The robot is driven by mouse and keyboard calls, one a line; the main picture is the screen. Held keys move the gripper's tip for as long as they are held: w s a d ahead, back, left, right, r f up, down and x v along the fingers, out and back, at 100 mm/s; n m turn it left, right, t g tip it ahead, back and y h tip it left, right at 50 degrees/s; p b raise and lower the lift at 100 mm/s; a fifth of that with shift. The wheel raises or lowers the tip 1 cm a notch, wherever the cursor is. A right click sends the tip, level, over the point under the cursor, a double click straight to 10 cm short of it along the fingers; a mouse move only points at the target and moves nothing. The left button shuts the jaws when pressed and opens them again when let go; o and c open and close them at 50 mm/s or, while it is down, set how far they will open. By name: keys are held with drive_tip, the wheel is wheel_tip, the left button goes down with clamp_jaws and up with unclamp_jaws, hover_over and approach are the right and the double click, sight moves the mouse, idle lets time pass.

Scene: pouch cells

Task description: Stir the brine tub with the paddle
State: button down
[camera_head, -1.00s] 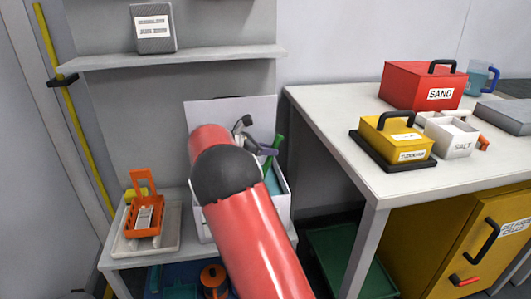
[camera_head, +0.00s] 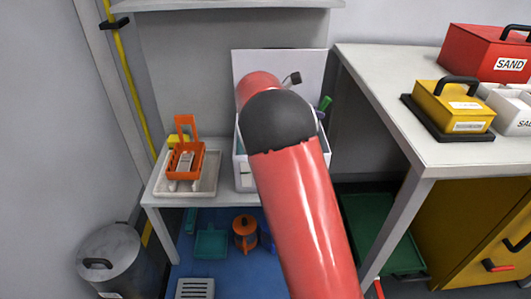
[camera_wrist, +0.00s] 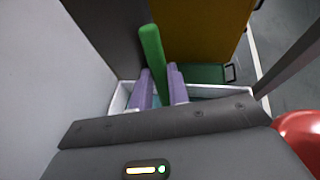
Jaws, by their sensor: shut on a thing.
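The white brine tub (camera_head: 241,172) stands on the small table under the shelf, partly hidden behind my red arm. The paddle's green handle (camera_head: 325,103) rises at the tub's right side. In the wrist view the green handle (camera_wrist: 152,55) stands slightly tilted between the purple fingers of my gripper (camera_wrist: 162,88), which is shut on it. The fingers reach down over the white tub (camera_wrist: 118,98), with bluish-green content partly visible inside. The paddle's lower end is hidden. In the head view my arm covers most of the gripper.
An orange rack (camera_head: 185,155) sits in a pale tray (camera_head: 205,185) left of the tub. A white panel (camera_head: 258,62) stands behind the tub. A worktable (camera_head: 390,105) at right holds yellow and red boxes. A lidded grey bin (camera_head: 110,250) stands at lower left.

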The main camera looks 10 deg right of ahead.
drive_tip(key=shift+r, duration=0.1)
drive_tip(key=shift+r+p, duration=0.75)
drive_tip(key=shift+r, duration=0.6)
wheel_tip(320, 180, up, 10)
idle(1.7)
